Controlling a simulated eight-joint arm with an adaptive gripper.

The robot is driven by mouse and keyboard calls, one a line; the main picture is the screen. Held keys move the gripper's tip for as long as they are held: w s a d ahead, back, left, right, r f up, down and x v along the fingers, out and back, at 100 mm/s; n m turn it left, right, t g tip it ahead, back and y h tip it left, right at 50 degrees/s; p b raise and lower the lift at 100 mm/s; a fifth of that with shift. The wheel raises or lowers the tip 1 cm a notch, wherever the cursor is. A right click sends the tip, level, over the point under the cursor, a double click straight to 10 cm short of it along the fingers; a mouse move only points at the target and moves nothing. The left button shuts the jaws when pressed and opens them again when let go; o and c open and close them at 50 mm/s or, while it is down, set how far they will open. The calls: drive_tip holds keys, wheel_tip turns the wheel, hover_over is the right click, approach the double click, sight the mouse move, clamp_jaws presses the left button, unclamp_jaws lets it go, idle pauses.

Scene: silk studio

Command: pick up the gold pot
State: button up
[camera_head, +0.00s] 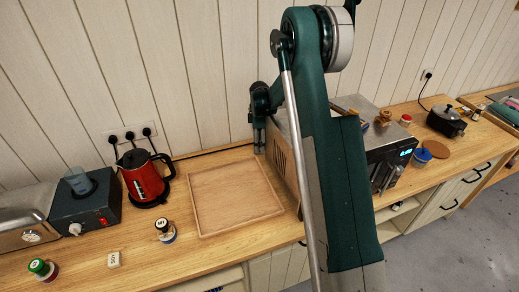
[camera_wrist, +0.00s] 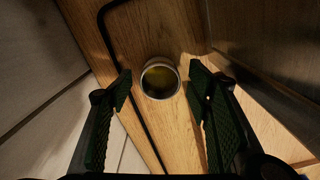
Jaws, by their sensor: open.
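In the wrist view, a small round pot (camera_wrist: 160,80) with a pale metallic rim and a dark yellow-gold top stands on the wood surface. It appears to be the gold pot. My gripper (camera_wrist: 161,88) is open, with one green finger on each side of the pot's outline. Gaps show between the fingers and the pot, and how far below the fingertips it stands is hard to tell. In the head view my gripper (camera_head: 259,143) points down by the wall, behind the wooden tray (camera_head: 200,216). I cannot make out the pot there.
A metal-sided machine (camera_head: 375,148) stands right of my gripper, partly hidden by my arm. A red kettle (camera_head: 143,180) stands left of the tray. A black cable (camera_wrist: 112,52) runs beside the pot. The tray is empty.

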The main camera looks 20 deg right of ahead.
drive_tip(key=shift+c, duration=0.5)
drive_tip(key=c, duration=0.9)
wheel_tip(320, 180, up, 18)
drive_tip(key=shift+b, duration=0.45)
